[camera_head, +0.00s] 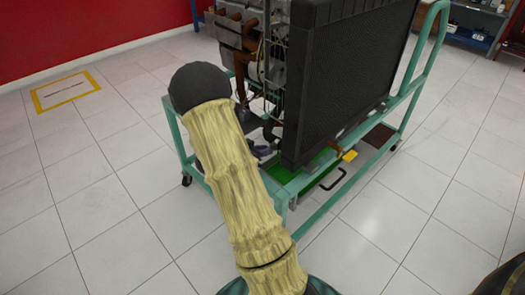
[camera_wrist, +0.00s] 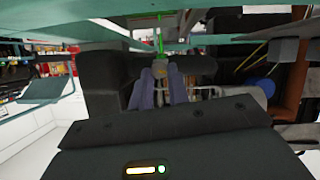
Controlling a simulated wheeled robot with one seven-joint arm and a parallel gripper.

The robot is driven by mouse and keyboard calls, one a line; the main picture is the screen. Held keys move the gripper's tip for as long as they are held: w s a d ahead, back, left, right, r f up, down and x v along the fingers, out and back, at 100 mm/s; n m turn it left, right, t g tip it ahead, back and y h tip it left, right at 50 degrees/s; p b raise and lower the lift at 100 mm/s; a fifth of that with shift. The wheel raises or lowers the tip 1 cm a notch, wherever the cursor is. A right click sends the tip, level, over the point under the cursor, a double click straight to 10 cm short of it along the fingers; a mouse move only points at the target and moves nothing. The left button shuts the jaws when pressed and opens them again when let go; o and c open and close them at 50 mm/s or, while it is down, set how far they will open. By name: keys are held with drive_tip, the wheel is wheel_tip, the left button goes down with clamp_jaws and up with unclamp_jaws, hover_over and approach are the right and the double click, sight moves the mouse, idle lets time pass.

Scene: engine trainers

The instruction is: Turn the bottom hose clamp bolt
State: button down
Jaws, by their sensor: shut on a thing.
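In the wrist view, my gripper (camera_wrist: 161,76) has its two blue-grey fingers close around a small pale hose clamp bolt (camera_wrist: 160,66). The bolt sits against a dark hose (camera_wrist: 195,66). The exact contact between the fingertips and the bolt is too small to make out. In the head view, my gripper (camera_head: 263,151) shows only partly, low beside the radiator. My arm reaches in from the front and hides much of that area. The bolt cannot be made out in the head view.
The engine trainer has a large black radiator (camera_head: 345,80) and a green wheeled frame (camera_head: 315,218). Engine parts and pipes (camera_head: 252,45) crowd the space behind the radiator. The tiled floor (camera_head: 95,215) is clear on the left. Shelves (camera_head: 478,25) stand at the back right.

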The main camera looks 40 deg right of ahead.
drive_tip(key=shift+f, duration=0.1)
drive_tip(key=m+t+b, duration=0.2)
drive_tip(key=m+b, duration=0.1)
drive_tip(key=b, duration=0.3)
drive_tip(key=s+m+t+b, duration=0.1)
drive_tip(key=m+t+b, duration=0.1)
drive_tip(key=b, duration=0.3)
drive_tip(key=m+t+b, duration=0.2)
drive_tip(key=m+b, duration=0.2)
drive_tip(key=b, duration=0.2)
drive_tip(key=shift+s+f+h+b, duration=0.15)
drive_tip(key=shift+f+h+b, duration=0.2)
drive_tip(key=shift+f+h, duration=0.05)
drive_tip(key=shift+r+m, duration=0.1)
drive_tip(key=shift+m, duration=0.2)
drive_tip(key=c, duration=1.3)
unclamp_jaws()
drive_tip(key=shift+c, duration=0.2)
